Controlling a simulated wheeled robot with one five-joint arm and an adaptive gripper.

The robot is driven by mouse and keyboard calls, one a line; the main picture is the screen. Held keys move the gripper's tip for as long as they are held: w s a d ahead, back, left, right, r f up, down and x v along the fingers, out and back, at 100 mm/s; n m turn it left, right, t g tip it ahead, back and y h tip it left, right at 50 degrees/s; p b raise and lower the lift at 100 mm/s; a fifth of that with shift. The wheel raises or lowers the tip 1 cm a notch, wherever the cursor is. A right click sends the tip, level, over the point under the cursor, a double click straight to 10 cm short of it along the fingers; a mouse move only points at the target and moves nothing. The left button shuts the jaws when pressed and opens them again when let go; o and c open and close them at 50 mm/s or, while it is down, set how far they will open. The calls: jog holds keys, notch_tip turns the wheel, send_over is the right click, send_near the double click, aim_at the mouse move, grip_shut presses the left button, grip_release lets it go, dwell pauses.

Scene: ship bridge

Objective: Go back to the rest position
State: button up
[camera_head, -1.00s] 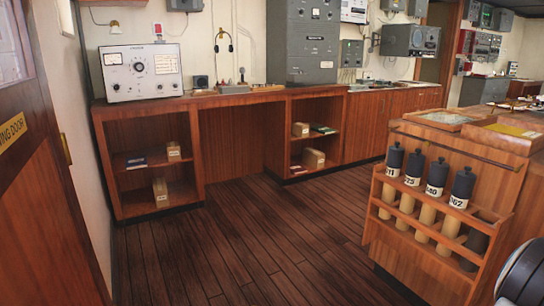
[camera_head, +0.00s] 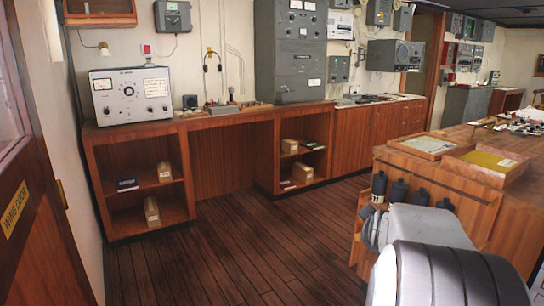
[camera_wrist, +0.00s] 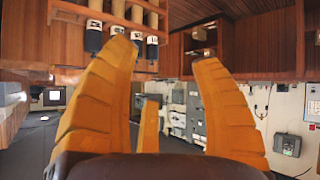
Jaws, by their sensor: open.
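My gripper (camera_wrist: 166,58) shows in the wrist view with its orange fingers spread apart and nothing between them. The wrist view is upside down. In the head view my grey and white arm rises at the lower right, and the gripper itself cannot be made out there. The arm covers part of the wooden rack with dark-capped cylinders (camera_head: 398,192). These cylinders also show at the top left of the wrist view (camera_wrist: 94,38), apart from the fingers.
A wooden counter (camera_head: 225,118) with open shelves runs along the back wall, bearing a white instrument (camera_head: 131,95) and a grey cabinet (camera_head: 290,50). A chart table (camera_head: 470,150) stands at the right. A wing door (camera_head: 20,215) is at the left. The wooden floor (camera_head: 235,250) between is clear.

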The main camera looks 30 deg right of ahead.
jog(key=s+a+r+n+y+p, duration=0.1)
jog(key=a+y+p, duration=0.1)
jog(key=a, duration=0.5)
jog(key=s+a+r+n+g+y+p, duration=0.1)
jog(key=a+r+y+p, duration=0.1)
jog(key=a, duration=0.6)
jog(key=s+a+r+n+y+p, duration=0.1)
jog(key=a+p, duration=0.2)
jog(key=a, duration=0.4)
jog(key=s+a+r+n+g+y+p, duration=0.1)
jog(key=s+a+n+g+y+p, duration=0.1)
jog(key=s+a, duration=0.9)
jog(key=shift+n+g+y+p, duration=0.4)
jog(key=shift+n+g+p, duration=0.1)
jog(key=shift+p, duration=0.75)
jog(key=shift+r, duration=0.1)
